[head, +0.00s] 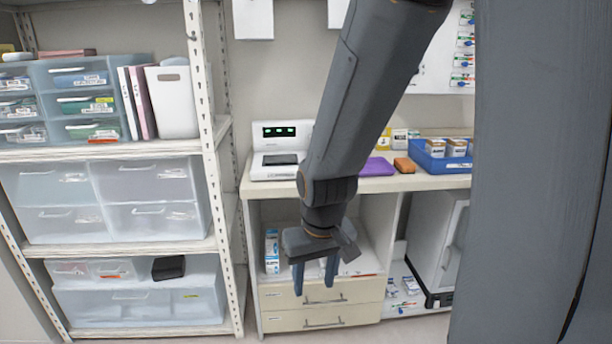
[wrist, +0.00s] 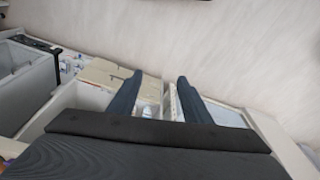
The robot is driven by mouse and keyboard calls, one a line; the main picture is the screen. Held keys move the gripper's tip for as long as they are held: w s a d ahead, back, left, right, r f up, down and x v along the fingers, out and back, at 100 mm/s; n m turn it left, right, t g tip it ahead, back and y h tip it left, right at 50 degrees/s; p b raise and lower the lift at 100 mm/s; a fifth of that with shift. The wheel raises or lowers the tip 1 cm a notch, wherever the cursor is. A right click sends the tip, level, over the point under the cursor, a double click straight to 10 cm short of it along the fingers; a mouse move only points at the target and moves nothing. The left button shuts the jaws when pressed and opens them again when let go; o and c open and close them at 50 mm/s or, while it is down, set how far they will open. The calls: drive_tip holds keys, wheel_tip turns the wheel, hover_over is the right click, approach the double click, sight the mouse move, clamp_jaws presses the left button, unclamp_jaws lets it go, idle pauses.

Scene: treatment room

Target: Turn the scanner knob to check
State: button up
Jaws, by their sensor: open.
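The scanner (head: 280,140) is a white device with a dark display showing green marks, and a dark pad on its flat front part. It stands on the counter at the back, left of my arm. I cannot make out its knob; my arm hides part of the scanner's right side. My gripper (head: 315,279) hangs pointing down in front of the cabinet, lower than the counter top and apart from the scanner. It is open and empty. In the wrist view its two dark fingers (wrist: 158,97) stand apart with nothing between them.
The counter (head: 417,181) also bears a purple item (head: 377,167), an orange item (head: 404,165) and a blue tray (head: 436,162) of boxes. Drawers (head: 322,318) lie below. A metal shelf rack (head: 222,225) with bins stands left. A white appliance (head: 434,240) stands lower right.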

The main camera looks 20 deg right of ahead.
drive_tip(key=w+d+r+m+t+h+b, duration=0.1)
drive_tip(key=w+d+t, duration=0.4)
drive_tip(key=w, duration=0.8)
drive_tip(key=w+d+r+m+t+h+b, duration=0.1)
drive_tip(key=w+d+t, duration=0.4)
drive_tip(key=w+d, duration=0.5)
drive_tip(key=w+d+r+t+h+b, duration=0.1)
drive_tip(key=w+d+t, duration=0.4)
drive_tip(key=w, duration=1.1)
drive_tip(key=shift+w+d+r+m+h, duration=0.1)
drive_tip(key=shift+d+r+m+h, duration=0.1)
drive_tip(key=shift+d+r+h, duration=0.3)
drive_tip(key=shift+w+d+r+m+h, duration=0.1)
drive_tip(key=shift+d+r+m+h, duration=0.15)
drive_tip(key=shift+d+h, duration=0.35)
drive_tip(key=shift+s, duration=0.1)
drive_tip(key=shift+r, duration=0.1)
drive_tip(key=c, duration=1)
drive_tip(key=shift+b, duration=0.3)
